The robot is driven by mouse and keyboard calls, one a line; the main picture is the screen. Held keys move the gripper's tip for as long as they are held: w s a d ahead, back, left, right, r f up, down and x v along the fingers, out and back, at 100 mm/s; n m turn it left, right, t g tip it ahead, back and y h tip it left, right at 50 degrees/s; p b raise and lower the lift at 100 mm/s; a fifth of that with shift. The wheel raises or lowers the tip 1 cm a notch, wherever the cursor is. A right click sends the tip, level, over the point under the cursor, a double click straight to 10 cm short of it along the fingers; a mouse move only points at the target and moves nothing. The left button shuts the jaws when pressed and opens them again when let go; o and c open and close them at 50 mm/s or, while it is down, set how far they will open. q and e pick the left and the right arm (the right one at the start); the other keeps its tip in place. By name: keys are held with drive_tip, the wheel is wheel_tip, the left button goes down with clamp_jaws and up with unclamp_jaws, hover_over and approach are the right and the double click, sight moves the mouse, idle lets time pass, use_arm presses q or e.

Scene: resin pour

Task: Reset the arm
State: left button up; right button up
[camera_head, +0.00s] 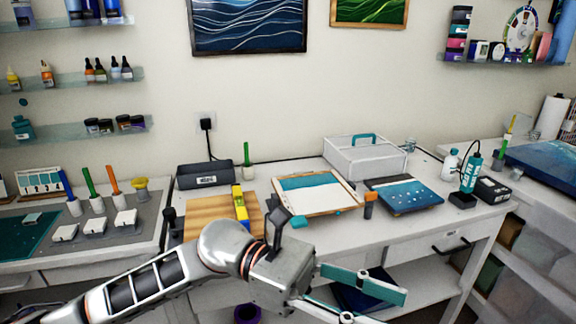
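My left arm comes in from the lower left and reaches across the front of the middle table (403,238). Its gripper (374,305) is in front of the table's front edge, pointing right and down. Its two fingers are spread apart, with nothing seen between them. The lower finger is partly cut off by the bottom edge of the picture. My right arm and gripper are not in view.
On the table are a wooden board (196,222) with a yellow level (240,205), a framed panel (313,188), a blue panel (407,197), a white box (365,160) and a teal heat tool (471,174). A shelf (405,290) lies below the tabletop.

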use_arm(q)
drive_tip(key=w+a+n+t+h, duration=0.2)
drive_tip(key=w+n+t+h, duration=0.25)
drive_tip(key=n+t, duration=0.4)
drive_tip(key=w+a+n+t+h, duration=0.25)
drive_tip(key=w+n+t, duration=0.35)
drive_tip(key=n, duration=0.6)
drive_tip(key=w+a+f+n+t+y, duration=0.3)
drive_tip(key=a+f+n+t+y, duration=0.2)
drive_tip(key=f+n, duration=0.4)
drive_tip(key=w+a+f+n+t+y, duration=0.45)
drive_tip(key=f+n+t+y, duration=0.2)
drive_tip(key=n, duration=0.35)
drive_tip(key=s+a+f+n+g+y, duration=0.2)
drive_tip(key=s+a+f+n, duration=0.3)
drive_tip(key=f, duration=0.5)
drive_tip(key=s+a+f+n+g+y, duration=0.2)
drive_tip(key=s+a+f+n+y, duration=0.2)
drive_tip(key=f, duration=0.5)
drive_tip(key=s+a+f+n+g+y, duration=0.3)
drive_tip(key=s+a+f+n, duration=0.2)
drive_tip(key=s+a+f, duration=0.3)
wheel_tip(320, 180, down, 3)
drive_tip(key=shift+a+r+n, duration=0.2)
drive_tip(key=shift+a+n, duration=0.15)
drive_tip(key=shift+a, duration=0.1)
